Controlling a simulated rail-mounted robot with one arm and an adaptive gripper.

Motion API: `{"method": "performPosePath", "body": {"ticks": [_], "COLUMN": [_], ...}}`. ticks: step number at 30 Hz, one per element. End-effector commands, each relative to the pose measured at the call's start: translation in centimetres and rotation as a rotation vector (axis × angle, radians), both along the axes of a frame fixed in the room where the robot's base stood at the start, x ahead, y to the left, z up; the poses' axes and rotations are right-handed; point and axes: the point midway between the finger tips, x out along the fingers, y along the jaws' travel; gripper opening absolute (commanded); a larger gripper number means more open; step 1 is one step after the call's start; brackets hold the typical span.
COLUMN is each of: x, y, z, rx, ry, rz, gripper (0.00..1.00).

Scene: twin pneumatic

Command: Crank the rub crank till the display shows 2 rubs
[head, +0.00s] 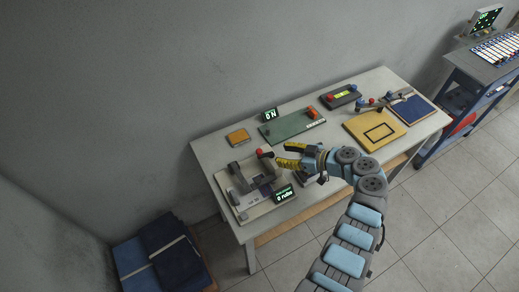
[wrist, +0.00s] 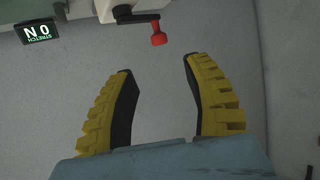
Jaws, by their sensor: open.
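The rub machine (head: 240,190) is a pale base with grey blocks at the table's left end in the head view. Its small display (head: 284,194) reads 0 rubs. A red knob (head: 263,153) stands up at its back edge, on the rub crank. My gripper (head: 284,155) is just right of this knob, its yellow fingers apart and empty. In the wrist view the open fingers (wrist: 157,66) point toward a red crank knob (wrist: 158,33) on a dark arm (wrist: 136,14). The knob lies just beyond the fingertips, with nothing between the fingers.
A green board (head: 291,127) with a display (head: 269,114) reading 0 N stands behind. This display also shows in the wrist view (wrist: 38,31). An orange pad (head: 238,137), a yellow board (head: 374,130) and a blue mat (head: 412,110) lie on the table (head: 225,152). The wall is behind.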

Motion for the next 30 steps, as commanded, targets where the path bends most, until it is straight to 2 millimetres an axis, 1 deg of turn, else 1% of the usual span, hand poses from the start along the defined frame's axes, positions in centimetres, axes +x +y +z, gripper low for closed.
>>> {"method": "performPosePath", "body": {"ticks": [1,3,9,19,24,30], "x": [0.4,0.8,2.0,3.6,4.0,4.3], "y": [0.9,2.0,4.2,6.8,7.9,8.5], "z": [-0.2,-0.7,-1.9,-3.2,-3.8,-4.0], "rx": [0.003,0.004,0.003,0.002,0.004,0.001], "ry": [0.003,0.005,0.006,0.001,0.004,0.001], "rz": [0.004,0.004,0.003,-0.001,0.001,0.001], "gripper": [0.50,0.50,0.50,0.50,0.50,0.50]}}
